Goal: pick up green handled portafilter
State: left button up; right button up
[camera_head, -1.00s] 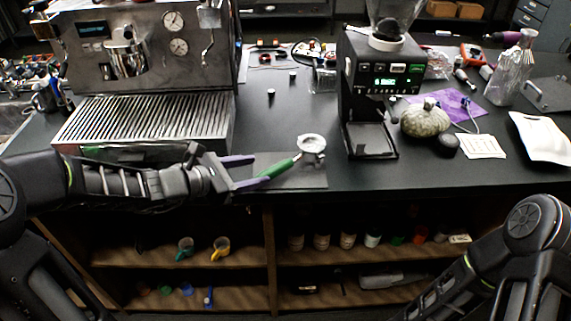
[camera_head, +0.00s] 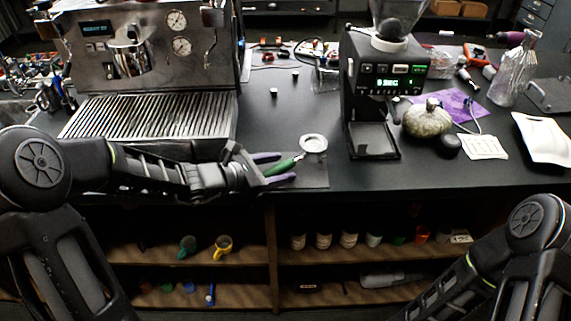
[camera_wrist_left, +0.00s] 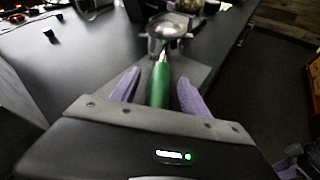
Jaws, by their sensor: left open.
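The green-handled portafilter (camera_head: 285,165) lies on a dark grey mat (camera_head: 317,177) on the counter, its round metal basket pointing away to the right. My left gripper (camera_head: 281,167) is open around the green handle, with one purple finger on each side. In the left wrist view, the portafilter's green handle (camera_wrist_left: 159,84) runs between the two purple fingers (camera_wrist_left: 157,92), with visible gaps on both sides. The basket is beyond the fingertips. The handle's near end is hidden behind the gripper body. My right arm shows at the lower right, but its gripper is out of view.
A steel espresso machine (camera_head: 150,62) stands at the left, close behind my left arm. A black grinder (camera_head: 372,130) stands right of the basket. The counter's front edge is close to the gripper. Open shelves (camera_head: 180,255) with cups lie below.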

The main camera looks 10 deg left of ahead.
pick_arm(q)
jog(key=shift+c, duration=0.4)
grip_shut()
dwell(0.6)
dwell(0.9)
